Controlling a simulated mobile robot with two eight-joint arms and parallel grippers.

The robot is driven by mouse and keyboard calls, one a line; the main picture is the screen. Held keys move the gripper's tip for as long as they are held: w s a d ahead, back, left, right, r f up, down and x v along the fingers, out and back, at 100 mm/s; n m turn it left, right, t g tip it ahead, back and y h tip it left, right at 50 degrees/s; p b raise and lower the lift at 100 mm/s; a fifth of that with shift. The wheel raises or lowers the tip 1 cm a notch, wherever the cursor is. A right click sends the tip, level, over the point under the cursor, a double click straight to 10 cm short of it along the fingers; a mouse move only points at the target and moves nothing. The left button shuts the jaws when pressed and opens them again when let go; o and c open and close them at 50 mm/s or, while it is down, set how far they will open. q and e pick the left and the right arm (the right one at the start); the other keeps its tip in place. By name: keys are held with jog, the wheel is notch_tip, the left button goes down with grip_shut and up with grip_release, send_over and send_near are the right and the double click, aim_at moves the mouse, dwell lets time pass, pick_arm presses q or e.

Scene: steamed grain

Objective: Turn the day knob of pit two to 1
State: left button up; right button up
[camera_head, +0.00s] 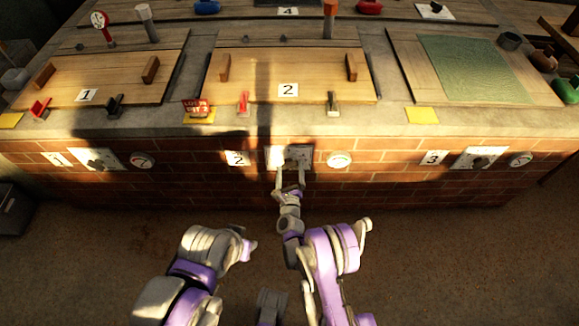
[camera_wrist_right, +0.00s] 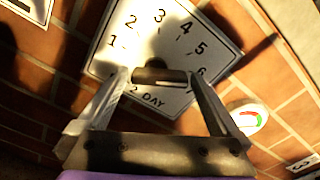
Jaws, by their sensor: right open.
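The day knob of pit two (camera_wrist_right: 160,76) is a dark bar in the middle of a white dial plate (camera_wrist_right: 165,110) marked 1 to 7 and "2 DAY". In the right wrist view the bar lies roughly level; I cannot tell which number it points to. My right gripper (camera_wrist_right: 160,80) is open, with one finger by each end of the bar; contact is unclear. In the head view the right gripper (camera_head: 291,180) reaches up to the plate (camera_head: 276,155) on the brick wall and partly covers it.
A round gauge (camera_head: 339,160) sits right of the dial and a "2" label (camera_head: 237,158) left of it. Similar dials for pit one (camera_head: 98,160) and pit three (camera_head: 481,158) flank them. The stone ledge above holds wooden lids (camera_head: 288,90).

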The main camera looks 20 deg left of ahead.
jog(key=shift+s, duration=0.1)
jog(key=shift+c, duration=0.9)
jog(key=c, duration=1)
jog(key=shift+o, duration=0.2)
